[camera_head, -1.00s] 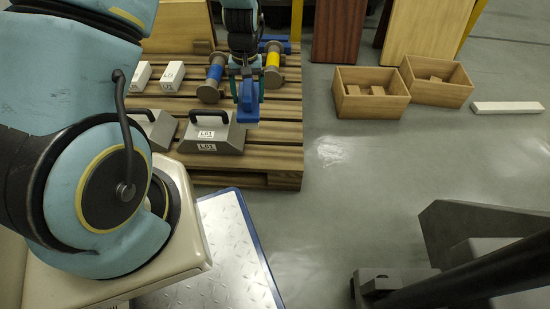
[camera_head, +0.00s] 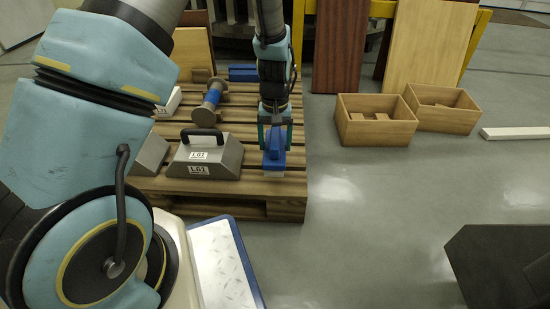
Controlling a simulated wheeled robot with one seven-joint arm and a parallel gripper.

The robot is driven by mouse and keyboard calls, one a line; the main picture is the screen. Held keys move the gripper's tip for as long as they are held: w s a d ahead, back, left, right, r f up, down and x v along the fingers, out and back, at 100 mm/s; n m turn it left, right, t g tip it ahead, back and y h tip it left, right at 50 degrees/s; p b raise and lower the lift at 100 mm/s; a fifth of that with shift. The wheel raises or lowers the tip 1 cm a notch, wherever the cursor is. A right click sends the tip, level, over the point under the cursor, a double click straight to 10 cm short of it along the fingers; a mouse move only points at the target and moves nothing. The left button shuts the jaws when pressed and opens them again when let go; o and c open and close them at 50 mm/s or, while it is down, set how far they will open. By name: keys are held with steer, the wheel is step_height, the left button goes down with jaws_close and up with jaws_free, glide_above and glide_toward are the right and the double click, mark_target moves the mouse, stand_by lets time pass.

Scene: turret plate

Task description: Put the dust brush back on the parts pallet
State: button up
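The dust brush (camera_head: 274,157) is blue with pale bristles at its near end. My gripper (camera_head: 275,143) points down over the right front part of the parts pallet (camera_head: 285,205), with a teal finger on each side of the brush. It looks shut on the brush. The brush is level with or just over the wooden slats beside the right edge. I cannot tell whether it touches them. The fingers hide part of the brush.
A grey block with a black handle (camera_head: 205,157) stands left of the brush, with another grey block (camera_head: 150,155) beside it. A blue-centred spool (camera_head: 212,94) lies behind. Two open wooden boxes (camera_head: 376,135) stand on the floor to the right.

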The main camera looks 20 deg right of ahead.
step_height(320, 180, down, 4)
steer(key=shift+f+b, duration=0.15)
steer(key=shift+b, duration=0.9)
steer(key=o, duration=1.3)
step_height(320, 180, up, 12)
steer(key=p, duration=0.7)
steer(key=shift+a, duration=0.1)
